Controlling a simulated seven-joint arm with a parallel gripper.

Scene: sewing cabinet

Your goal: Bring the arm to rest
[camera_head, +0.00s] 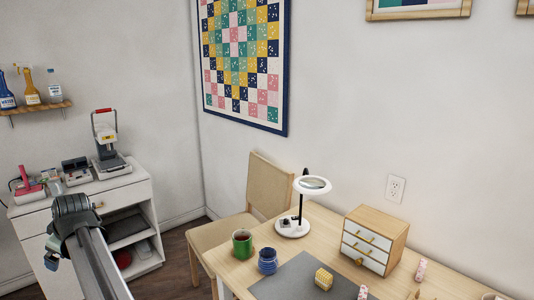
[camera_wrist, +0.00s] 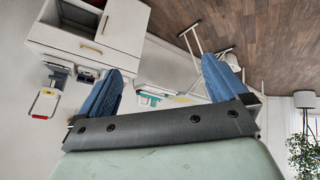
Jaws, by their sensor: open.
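In the wrist view my gripper (camera_wrist: 163,64) is open, with its two blue fingers wide apart. Nothing is held between them, and the fingers touch nothing that I can see. In the head view my arm (camera_head: 92,262) reaches up from the lower left and ends in front of the white cabinet. The fingers are not clearly seen there.
The white cabinet (camera_head: 140,185) carries a press (camera_head: 108,155) and small tools; the cabinet shows in the wrist view too (camera_wrist: 112,25). A wooden table (camera_head: 325,222) stands right, with a lamp (camera_head: 312,185), green mug (camera_head: 242,244), blue mug (camera_head: 267,261) and drawer box (camera_head: 375,240). A chair (camera_head: 225,230) is beside it.

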